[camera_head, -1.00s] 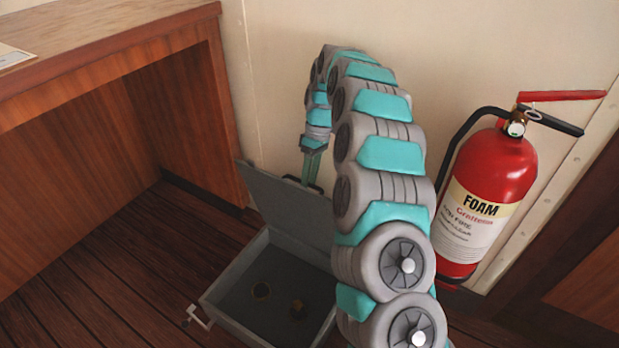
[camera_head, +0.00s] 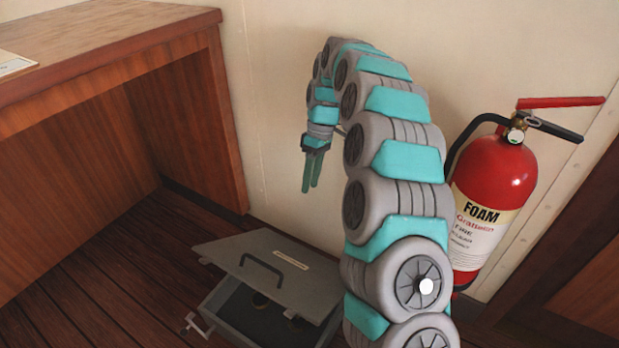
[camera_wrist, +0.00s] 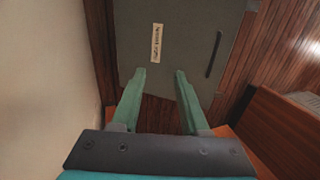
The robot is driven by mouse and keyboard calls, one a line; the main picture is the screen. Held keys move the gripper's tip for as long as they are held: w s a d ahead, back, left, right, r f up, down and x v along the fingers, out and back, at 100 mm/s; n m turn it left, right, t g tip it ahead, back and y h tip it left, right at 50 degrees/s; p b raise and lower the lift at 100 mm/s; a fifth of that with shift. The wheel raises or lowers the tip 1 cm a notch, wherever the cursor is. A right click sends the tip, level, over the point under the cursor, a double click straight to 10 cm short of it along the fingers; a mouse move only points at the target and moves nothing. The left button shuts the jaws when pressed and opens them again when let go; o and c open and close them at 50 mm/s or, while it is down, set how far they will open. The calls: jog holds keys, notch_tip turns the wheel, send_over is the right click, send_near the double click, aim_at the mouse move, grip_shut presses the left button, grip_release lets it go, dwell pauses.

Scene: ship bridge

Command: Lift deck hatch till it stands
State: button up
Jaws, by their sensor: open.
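The grey deck hatch lid (camera_head: 240,250) leans partly open over its box frame (camera_head: 232,318), with a dark gap at the front and right. Its dark bar handle (camera_head: 262,266) is on the upper face, beside a pale label (camera_head: 291,259). My gripper (camera_head: 312,188) is open and empty, fingers down, above and behind the lid near the wall. In the wrist view the lid (camera_wrist: 185,75) lies beyond my open gripper (camera_wrist: 160,75), with the handle (camera_wrist: 214,54) to the right of the fingers, apart from them.
A wooden desk (camera_head: 110,60) stands at the left. A red foam extinguisher (camera_head: 492,195) hangs on the cream wall (camera_head: 480,50) at the right. A small latch (camera_head: 196,325) sticks out at the box's left. Dark plank floor (camera_head: 85,290) lies clear in front of the desk.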

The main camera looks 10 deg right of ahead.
jog(key=s+d+r, duration=0.1)
jog(key=s, duration=1.2)
jog(key=shift+s+d+b, duration=0.2)
jog(key=shift+s+b, duration=0.1)
jog(key=shift+s, duration=0.1)
jog(key=shift+r, duration=0.1)
